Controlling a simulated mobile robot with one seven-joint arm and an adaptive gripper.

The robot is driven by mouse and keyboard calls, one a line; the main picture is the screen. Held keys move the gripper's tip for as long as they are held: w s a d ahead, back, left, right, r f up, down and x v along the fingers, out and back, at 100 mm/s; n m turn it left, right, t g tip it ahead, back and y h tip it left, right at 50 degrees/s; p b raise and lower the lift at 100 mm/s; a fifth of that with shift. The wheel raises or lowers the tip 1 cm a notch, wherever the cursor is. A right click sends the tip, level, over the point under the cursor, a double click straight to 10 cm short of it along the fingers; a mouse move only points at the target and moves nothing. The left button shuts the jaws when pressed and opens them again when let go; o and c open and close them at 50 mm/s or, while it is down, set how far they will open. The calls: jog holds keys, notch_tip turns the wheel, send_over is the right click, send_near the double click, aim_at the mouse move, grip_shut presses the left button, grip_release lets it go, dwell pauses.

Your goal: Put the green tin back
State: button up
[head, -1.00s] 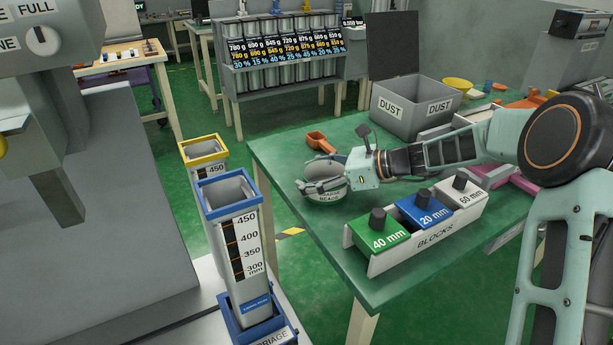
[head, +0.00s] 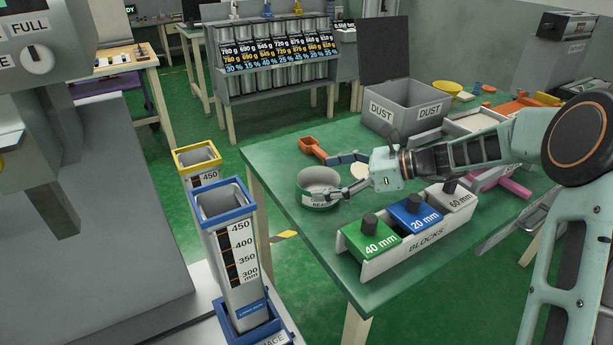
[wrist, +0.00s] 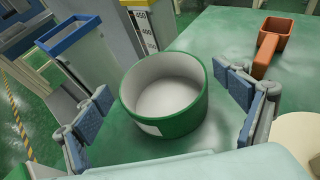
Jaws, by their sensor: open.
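The green tin (head: 312,200) stands upright on the green table near its left edge, with a white label on its side. In the wrist view the tin (wrist: 180,126) is open-topped with a pale, empty-looking inside. My gripper (head: 334,180) is open, its two fingers spread wide on either side of the tin. In the wrist view there is a clear gap between the tin and each blue-padded finger. The tin rests on the table and is not held.
An orange scoop (head: 313,147) lies just behind the tin, near the upper finger. A pale round disc (head: 360,171) lies beside it. A block rack (head: 375,265) stands in front, a grey dust bin (head: 398,118) behind. Tall columns (head: 238,255) stand off the table's left edge.

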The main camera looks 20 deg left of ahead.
jog(key=v, duration=0.5)
jog(key=shift+p, duration=0.4)
